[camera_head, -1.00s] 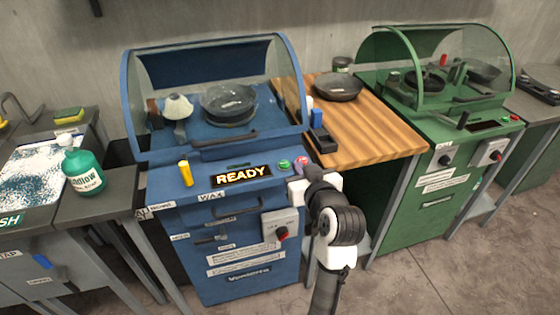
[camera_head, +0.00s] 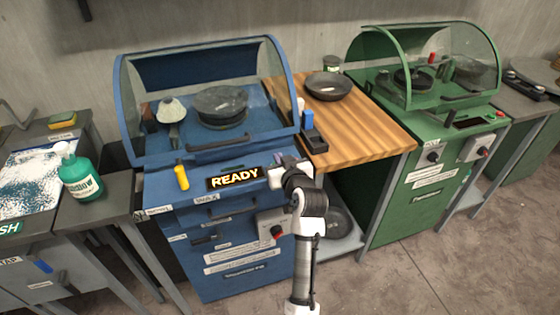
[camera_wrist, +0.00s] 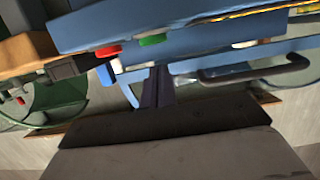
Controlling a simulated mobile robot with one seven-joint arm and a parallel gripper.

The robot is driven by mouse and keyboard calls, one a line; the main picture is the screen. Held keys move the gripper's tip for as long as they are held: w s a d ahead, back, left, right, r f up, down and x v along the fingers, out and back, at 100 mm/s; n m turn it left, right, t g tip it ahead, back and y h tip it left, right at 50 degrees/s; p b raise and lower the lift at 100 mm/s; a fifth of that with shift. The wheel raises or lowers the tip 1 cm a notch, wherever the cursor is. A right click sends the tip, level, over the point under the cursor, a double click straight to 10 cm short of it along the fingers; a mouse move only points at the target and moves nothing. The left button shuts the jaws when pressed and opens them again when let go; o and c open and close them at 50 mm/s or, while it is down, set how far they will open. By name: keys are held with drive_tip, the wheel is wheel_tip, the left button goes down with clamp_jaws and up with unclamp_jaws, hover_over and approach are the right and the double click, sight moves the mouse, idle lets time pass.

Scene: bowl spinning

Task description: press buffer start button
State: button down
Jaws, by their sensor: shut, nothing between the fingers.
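The blue buffer (camera_head: 250,240) stands centre-left in the head view, with a lit READY display (camera_head: 234,178) on its front panel. My arm covers the panel right of the display, so the buttons are hidden there. In the wrist view, a green button (camera_wrist: 152,40) and a red button (camera_wrist: 108,51) stick out from the blue panel. My gripper (camera_wrist: 159,72) is shut and empty. Its dark fingertips are just below the green button in the wrist view, close to it; I cannot tell whether they touch.
A clear hood covers a dark bowl (camera_head: 221,102) in the blue machine. A yellow tube (camera_head: 181,178) stands on its front ledge. To the right are a wooden table (camera_head: 362,130) with a dark bowl (camera_head: 328,86), and a green machine (camera_head: 425,180). A green bottle (camera_head: 80,178) stands left.

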drive_tip(key=shift+f, duration=0.95)
